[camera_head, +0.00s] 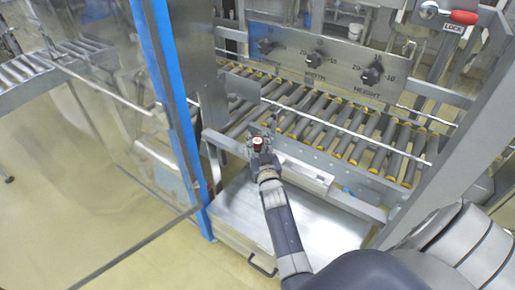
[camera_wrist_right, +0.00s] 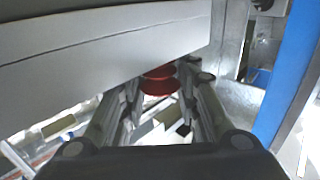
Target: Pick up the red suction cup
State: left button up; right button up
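The red suction cup (camera_wrist_right: 160,80) shows in the right wrist view between the tips of my right gripper (camera_wrist_right: 163,82), just below a grey panel. Its upper part is partly hidden there. The fingers stand apart on either side of it, with a visible gap, so the gripper looks open. In the head view a small red spot, the suction cup (camera_head: 257,141), shows at the end of my right arm. My right gripper (camera_head: 261,148) is there in front of the roller conveyor, small and partly hidden by its own wrist. My left gripper is not in view.
A roller conveyor (camera_head: 330,125) lies behind the gripper, under a metal panel with black knobs (camera_head: 315,58). A blue post (camera_head: 172,100) and a clear guard panel stand to the left. A metal drawer (camera_head: 238,208) with a handle is below my right arm.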

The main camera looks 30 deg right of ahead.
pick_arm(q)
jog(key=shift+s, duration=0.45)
pick_arm(e)
jog(key=shift+d+f, duration=0.1)
jog(key=shift+f, duration=0.1)
